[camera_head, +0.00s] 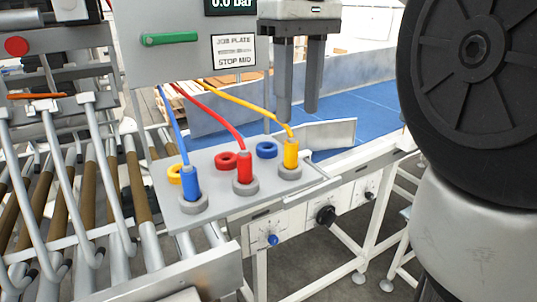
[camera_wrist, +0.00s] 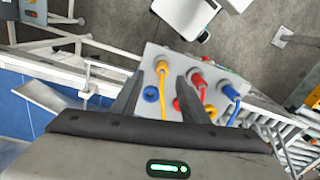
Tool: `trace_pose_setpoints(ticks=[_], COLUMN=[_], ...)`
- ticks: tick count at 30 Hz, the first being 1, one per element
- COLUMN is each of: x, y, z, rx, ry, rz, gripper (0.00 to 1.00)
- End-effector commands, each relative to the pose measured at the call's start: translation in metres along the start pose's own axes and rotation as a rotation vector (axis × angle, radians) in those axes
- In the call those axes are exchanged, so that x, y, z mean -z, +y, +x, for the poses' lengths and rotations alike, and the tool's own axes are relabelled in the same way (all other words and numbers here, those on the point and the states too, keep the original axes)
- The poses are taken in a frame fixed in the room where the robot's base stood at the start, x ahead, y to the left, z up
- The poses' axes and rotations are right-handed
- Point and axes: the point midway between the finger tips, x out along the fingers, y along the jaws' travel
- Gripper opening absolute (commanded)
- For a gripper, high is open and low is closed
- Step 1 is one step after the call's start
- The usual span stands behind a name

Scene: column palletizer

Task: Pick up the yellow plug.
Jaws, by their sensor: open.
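The yellow plug (camera_head: 290,154) stands upright in a grey collar at the right end of a grey panel, with a yellow cable from its top. In the wrist view the yellow plug (camera_wrist: 162,69) appears between my fingertips, beyond them. My gripper (camera_head: 298,116) is open and empty, pointing down, its fingertips higher in the picture than the plug and apart from it. It also shows in the wrist view (camera_wrist: 162,78), one finger on each side of the yellow cable.
A red plug (camera_head: 242,167) and a blue plug (camera_head: 191,183) stand left of the yellow one, with cables rising. Blue (camera_head: 266,150), red (camera_head: 226,161) and yellow (camera_head: 174,174) rings lie behind the plugs. A sign board (camera_head: 180,50) stands behind; a blue conveyor (camera_head: 365,105) runs to the right.

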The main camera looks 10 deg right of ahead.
Motion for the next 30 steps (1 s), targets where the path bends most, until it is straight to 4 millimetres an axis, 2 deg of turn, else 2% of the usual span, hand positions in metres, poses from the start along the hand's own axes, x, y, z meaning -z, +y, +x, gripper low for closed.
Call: trace_pose_setpoints(ticks=[1,3,11,20,30], x=[-0.001,-0.001,0.0,0.003,0.003], y=[-0.001,0.0,-0.001,-0.006,-0.006], z=[0.013,0.024,0.042,0.084,0.09], rx=[0.001,0.002,0.0,0.001,0.0], ry=[-0.002,-0.002,0.0,-0.001,0.001], rz=[0.0,0.0,-0.001,0.0,-0.001], gripper=[0.41,0.41,0.41,0.41,0.39])
